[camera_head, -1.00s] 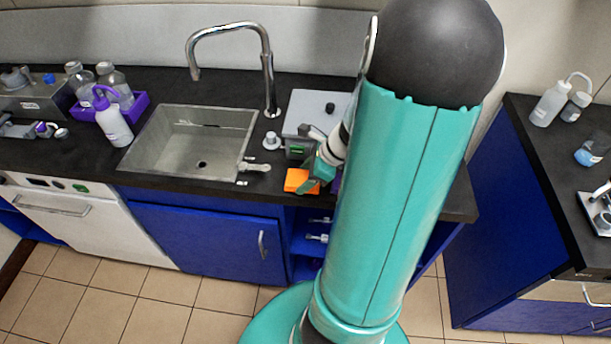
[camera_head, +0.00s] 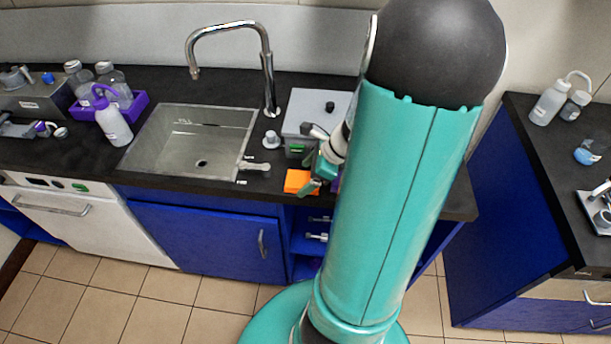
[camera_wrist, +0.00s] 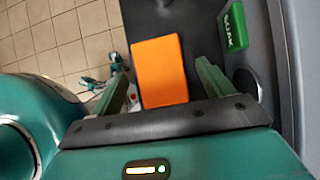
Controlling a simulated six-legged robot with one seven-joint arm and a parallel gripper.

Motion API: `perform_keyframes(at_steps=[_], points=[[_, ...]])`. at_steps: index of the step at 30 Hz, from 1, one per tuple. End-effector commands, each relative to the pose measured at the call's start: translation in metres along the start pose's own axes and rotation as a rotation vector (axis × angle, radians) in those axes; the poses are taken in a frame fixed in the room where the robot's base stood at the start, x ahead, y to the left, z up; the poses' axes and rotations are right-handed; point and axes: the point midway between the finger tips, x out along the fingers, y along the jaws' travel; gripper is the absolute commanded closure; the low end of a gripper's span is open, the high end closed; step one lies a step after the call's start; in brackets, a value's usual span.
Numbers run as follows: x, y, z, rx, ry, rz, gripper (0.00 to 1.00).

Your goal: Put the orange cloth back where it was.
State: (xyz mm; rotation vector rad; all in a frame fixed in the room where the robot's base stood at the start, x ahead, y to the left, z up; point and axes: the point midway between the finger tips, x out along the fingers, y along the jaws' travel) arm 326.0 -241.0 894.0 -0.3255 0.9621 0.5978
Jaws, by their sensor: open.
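The orange cloth (camera_head: 297,181) lies flat on the black counter, near its front edge, right of the sink and in front of a grey box. In the wrist view the orange cloth (camera_wrist: 160,70) is a plain folded rectangle beyond and between my fingers. My gripper (camera_head: 313,182) is just right of the cloth in the head view. My gripper (camera_wrist: 166,82) is open and holds nothing; its two green fingers stand apart on either side of the cloth. My arm hides part of the counter to the right.
The grey box (camera_head: 318,112) with a green label (camera_wrist: 234,28) stands close beside the gripper. The sink (camera_head: 190,143) with its faucet (camera_head: 268,80) is to the left. A purple tray (camera_head: 125,107) holds bottles. The counter edge drops to the tiled floor (camera_wrist: 60,35).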

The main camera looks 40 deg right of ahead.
Motion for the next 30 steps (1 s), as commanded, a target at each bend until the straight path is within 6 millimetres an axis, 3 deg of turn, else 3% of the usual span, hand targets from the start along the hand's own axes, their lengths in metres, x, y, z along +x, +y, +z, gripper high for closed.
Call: perform_keyframes(at_steps=[9, 15, 25, 30], points=[[-0.067, -0.001, 0.001, -0.004, 0.002, -0.006, 0.20], [-0.100, 0.000, 0.001, -0.003, 0.002, -0.002, 0.20], [-0.110, 0.001, 0.002, -0.012, 0.003, 0.001, 0.20], [-0.106, 0.013, 0.028, -0.186, 0.052, 0.024, 0.20]])
